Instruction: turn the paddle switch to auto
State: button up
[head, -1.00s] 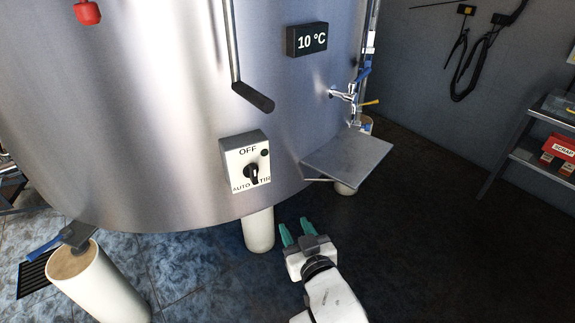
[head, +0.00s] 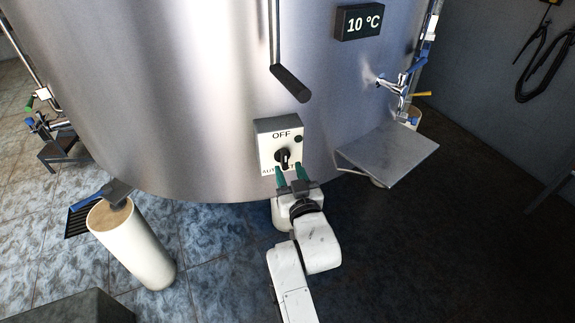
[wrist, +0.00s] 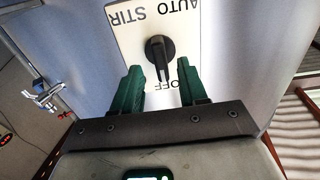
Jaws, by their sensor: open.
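The switch box (head: 266,138) is a white-faced box on the steel tank, marked OFF at the top, with AUTO and STIR at the bottom, partly hidden by my gripper in the head view. Its black paddle switch (head: 283,158) is in the middle of the face and also shows in the wrist view (wrist: 159,56), where the labels appear upside down. My gripper (head: 291,170) has green fingers and is just in front of the box, below the paddle in the head view. In the wrist view the open fingers (wrist: 160,72) are apart, with the paddle in line with the gap. I cannot tell whether they touch it.
A dark handle (head: 290,84) hangs from a rod above the box. A metal shelf (head: 390,152) juts out at the right, below a tap (head: 398,80). A temperature display (head: 360,22) reads 10 °C.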

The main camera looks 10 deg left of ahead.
jog(key=shift+x, duration=1.1)
grip_shut()
